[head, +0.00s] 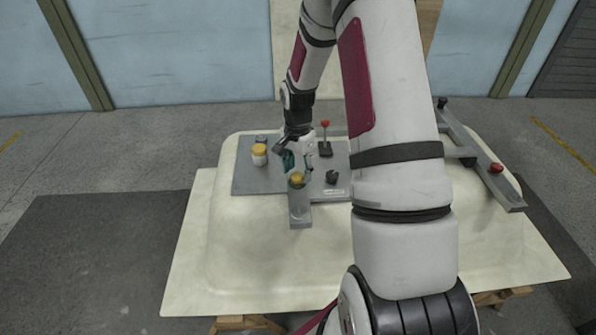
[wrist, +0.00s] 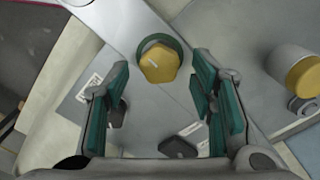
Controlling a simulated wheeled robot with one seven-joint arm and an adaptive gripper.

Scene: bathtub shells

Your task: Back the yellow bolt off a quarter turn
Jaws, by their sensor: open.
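The yellow bolt (head: 297,177) has a faceted head and sits at the near end of the grey panel, on top of a grey bracket (head: 301,212). In the wrist view the bolt head (wrist: 159,63) shows face-on with a dark green ring partly around it. My gripper (head: 297,161) is just above and behind the bolt in the head view. In the wrist view my gripper (wrist: 159,85) is open, with one green-padded finger on each side of the bolt and a gap at both sides. I see no contact with the bolt.
A white jar-like part with a yellow top (head: 259,154) stands left on the grey panel (head: 245,183). A red-knobbed lever (head: 325,137) and a black knob (head: 332,177) are to the right. A grey rail with a red button (head: 496,168) lies far right on the cream shell (head: 235,265).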

